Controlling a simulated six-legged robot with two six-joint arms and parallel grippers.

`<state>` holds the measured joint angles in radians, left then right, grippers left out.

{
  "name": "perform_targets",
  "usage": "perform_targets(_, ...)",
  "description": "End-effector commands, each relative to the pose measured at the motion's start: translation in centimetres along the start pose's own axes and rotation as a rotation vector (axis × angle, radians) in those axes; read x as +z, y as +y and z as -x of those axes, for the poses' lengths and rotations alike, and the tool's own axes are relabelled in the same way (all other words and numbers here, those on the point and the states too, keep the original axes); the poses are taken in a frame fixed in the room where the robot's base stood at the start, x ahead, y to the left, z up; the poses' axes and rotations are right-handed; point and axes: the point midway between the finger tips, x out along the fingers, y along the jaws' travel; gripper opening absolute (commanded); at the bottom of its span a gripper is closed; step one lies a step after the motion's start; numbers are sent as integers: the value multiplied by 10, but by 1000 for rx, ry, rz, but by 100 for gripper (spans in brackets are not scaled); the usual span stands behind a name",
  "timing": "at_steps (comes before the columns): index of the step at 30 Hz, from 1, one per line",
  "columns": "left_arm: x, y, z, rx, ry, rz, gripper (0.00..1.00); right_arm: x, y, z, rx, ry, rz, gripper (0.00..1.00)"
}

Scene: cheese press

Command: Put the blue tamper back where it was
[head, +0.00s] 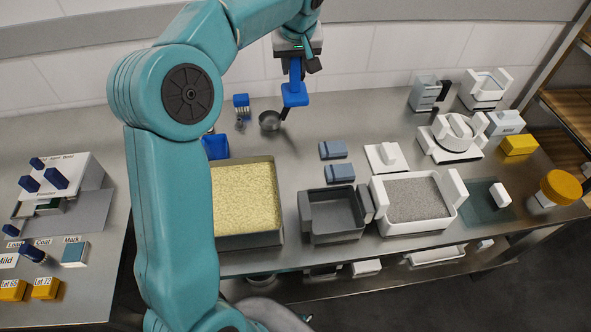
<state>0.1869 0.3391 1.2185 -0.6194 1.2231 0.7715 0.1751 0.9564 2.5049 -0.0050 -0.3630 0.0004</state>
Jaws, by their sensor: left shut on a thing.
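My left gripper (296,62) is at the top middle of the head view, pointing down. It is shut on the blue tamper (295,96), by its upright handle. My right gripper is not in view.
A bin of yellow curds (245,195), an empty grey mould (334,215) and a white tub of grey grains (418,198) stand along the front. Grey-blue blocks (333,149) lie behind the mould. White press parts (450,136) stand at the right. My left arm hides the table's left part.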

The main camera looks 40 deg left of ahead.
Motion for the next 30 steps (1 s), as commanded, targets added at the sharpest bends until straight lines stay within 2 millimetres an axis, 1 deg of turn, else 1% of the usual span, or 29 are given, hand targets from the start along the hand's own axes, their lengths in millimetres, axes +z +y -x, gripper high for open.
perform_targets(1,7,0,-16,0,-1,-1,0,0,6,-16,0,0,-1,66)
perform_targets(5,16,0,-32,0,0,0,0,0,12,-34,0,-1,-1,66)
perform_targets(11,28,0,-61,0,0,0,0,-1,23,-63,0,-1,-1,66)
perform_targets(12,31,0,-68,0,0,0,0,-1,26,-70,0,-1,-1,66)
perform_targets(14,34,0,-75,0,0,0,0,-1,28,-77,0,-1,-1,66)
perform_targets(15,36,0,-82,0,0,0,0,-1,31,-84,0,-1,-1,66)
perform_targets(18,40,0,-91,0,0,0,0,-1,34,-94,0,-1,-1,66)
perform_targets(20,41,0,-95,-1,-1,0,0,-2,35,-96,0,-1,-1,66)
perform_targets(23,47,0,-111,-3,-3,-1,0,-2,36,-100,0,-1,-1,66)
perform_targets(30,74,0,-175,-4,-5,-2,0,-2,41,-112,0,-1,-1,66)
